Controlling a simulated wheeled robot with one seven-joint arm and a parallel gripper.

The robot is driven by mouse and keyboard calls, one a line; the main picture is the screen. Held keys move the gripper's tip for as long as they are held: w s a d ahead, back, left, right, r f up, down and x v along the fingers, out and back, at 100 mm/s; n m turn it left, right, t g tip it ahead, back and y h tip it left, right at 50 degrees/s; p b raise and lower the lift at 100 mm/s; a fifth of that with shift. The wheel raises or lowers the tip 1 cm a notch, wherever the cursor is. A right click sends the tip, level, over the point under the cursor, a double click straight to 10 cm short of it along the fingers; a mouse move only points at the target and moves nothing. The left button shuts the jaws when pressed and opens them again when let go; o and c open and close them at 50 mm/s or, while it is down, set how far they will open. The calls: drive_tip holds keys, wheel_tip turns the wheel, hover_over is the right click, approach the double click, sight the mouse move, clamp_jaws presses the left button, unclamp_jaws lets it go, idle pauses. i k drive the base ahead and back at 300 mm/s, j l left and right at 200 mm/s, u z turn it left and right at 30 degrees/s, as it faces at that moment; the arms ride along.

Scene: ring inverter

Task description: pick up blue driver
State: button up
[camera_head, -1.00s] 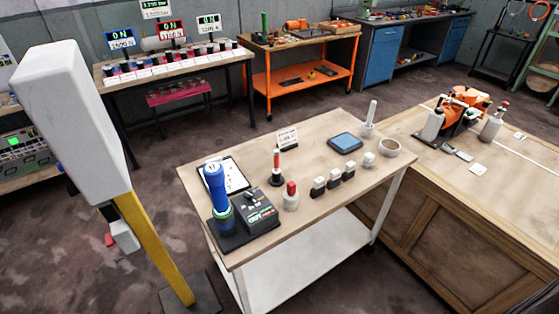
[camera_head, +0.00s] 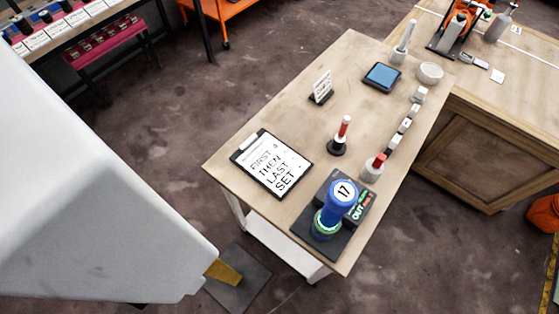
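The blue driver (camera_head: 338,207) stands upright on a dark base (camera_head: 325,243) near the front corner of the wooden table (camera_head: 285,110). Its round white top shows the number 17, and it has a glowing green ring near its lower end. A dark box with "OUT" lettering (camera_head: 361,212) sits beside it on the right. My gripper is not in view, and nothing is seen touching the driver.
A large white box on a yellow post (camera_head: 222,271) with a dark floor plate fills the left side. A clipboard (camera_head: 271,163), red-tipped items (camera_head: 340,135), small grey blocks and a blue tablet (camera_head: 381,77) share the table. A wooden bench (camera_head: 500,125) adjoins at right.

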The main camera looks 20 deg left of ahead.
sight(341, 194)
drive_tip(key=u, duration=0.5)
drive_tip(key=k+j+z, duration=0.25)
drive_tip(key=j, duration=0.25)
drive_tip(key=k+j+z, duration=0.2)
drive_tip(key=k+j, duration=0.15)
drive_tip(key=j, duration=0.1)
